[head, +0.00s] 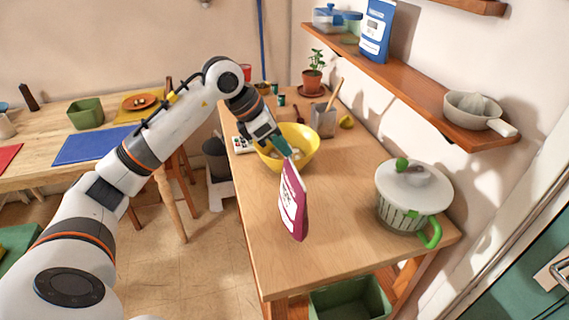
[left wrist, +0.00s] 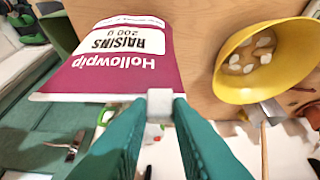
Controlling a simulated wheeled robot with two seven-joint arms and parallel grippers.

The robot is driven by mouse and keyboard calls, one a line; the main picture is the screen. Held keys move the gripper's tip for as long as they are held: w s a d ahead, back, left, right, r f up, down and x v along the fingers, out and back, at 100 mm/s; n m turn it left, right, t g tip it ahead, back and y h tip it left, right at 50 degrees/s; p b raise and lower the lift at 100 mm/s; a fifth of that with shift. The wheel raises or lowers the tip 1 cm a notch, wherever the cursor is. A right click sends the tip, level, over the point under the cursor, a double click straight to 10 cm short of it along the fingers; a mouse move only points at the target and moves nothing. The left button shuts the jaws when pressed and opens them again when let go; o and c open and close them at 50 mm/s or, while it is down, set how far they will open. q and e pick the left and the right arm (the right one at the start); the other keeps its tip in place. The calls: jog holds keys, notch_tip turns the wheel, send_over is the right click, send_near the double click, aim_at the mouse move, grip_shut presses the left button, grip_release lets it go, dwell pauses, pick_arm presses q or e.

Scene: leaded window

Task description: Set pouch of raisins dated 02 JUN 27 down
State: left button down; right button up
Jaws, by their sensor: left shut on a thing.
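The pouch of raisins (head: 293,203) is magenta with a white label and hangs upright, slightly tilted, over the near wooden table (head: 345,210). Its label reads "Hollowpip RAISINS 200 g" in the left wrist view (left wrist: 122,52); I cannot read a date on it. My left gripper (head: 284,153) is shut on the pouch's top edge, and its teal fingers (left wrist: 160,108) show in the left wrist view. I cannot tell whether the pouch's bottom touches the table. My right gripper is not in view.
A yellow bowl (head: 303,158) with pale pieces stands just behind the pouch. A white-lidded salad spinner (head: 412,195) with a green handle stands to the right. A utensil holder (head: 323,120) and potted plant (head: 312,78) are farther back. The table's front is clear.

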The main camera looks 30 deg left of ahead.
aim_at(285, 160)
pick_arm(q)
jog(key=f, duration=0.3)
jog(key=shift+w+d+f+p, duration=0.25)
jog(key=shift+d+f+p, duration=0.05)
jog(key=shift+p, duration=0.05)
jog(key=shift+a+f, duration=0.1)
jog(key=shift+f, duration=0.35)
jog(key=c, duration=1.3)
grip_release()
jog(key=shift+s, duration=0.1)
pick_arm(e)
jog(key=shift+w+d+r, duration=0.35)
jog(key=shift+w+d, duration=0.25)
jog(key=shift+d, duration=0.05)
